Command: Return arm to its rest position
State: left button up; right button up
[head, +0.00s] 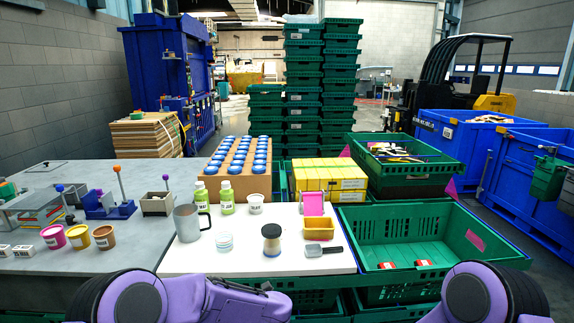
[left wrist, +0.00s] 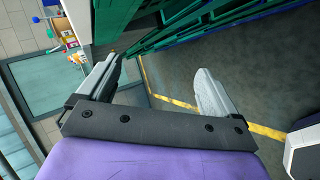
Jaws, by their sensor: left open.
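My left gripper (left wrist: 158,88) shows in the left wrist view with its two grey fingers wide apart and nothing between them. Beyond the fingers are green crate sides, grey floor and a yellow floor line. In the head view, purple parts of both my arms are at the bottom edge, in front of the table and crates. I cannot make out the left gripper's fingers there. My right gripper is not in view.
A white work surface (head: 265,262) holds a grey mug (head: 187,223), two green bottles, a jar and a scoop (head: 322,250). A green crate (head: 385,225) with two red-and-white packs stands right. Yellow boxes (head: 328,174) and a cardboard box of blue-lidded containers (head: 225,187) are behind.

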pick_arm(q)
jog(key=s+a+f+m+t+h, duration=0.1)
jog(key=s+a+f+m+h, duration=0.1)
jog(key=s+a+f+m, duration=0.45)
jog(key=s+a+f+m+t+h, duration=0.2)
jog(key=s+a+f+m, duration=0.1)
jog(key=s+f+m, duration=0.65)
jog(key=s+a+f+m+g+h, duration=0.1)
jog(key=s+m+g, duration=0.1)
jog(key=s, duration=0.9)
jog(key=s+a+m+g+h, duration=0.2)
jog(key=s+m, duration=0.1)
jog(key=s, duration=0.8)
jog(key=shift+s+f+m+g, duration=0.25)
jog(key=shift+f+m+g, duration=0.15)
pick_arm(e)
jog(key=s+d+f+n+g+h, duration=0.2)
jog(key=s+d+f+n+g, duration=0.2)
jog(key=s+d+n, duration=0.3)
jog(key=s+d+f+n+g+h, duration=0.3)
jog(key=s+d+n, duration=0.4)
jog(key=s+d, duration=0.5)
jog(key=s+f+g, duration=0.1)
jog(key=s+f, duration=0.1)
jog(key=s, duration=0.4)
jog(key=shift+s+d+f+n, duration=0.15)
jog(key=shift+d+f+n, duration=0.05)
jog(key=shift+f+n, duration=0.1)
pick_arm(q)
jog(key=shift+w+a, duration=0.1)
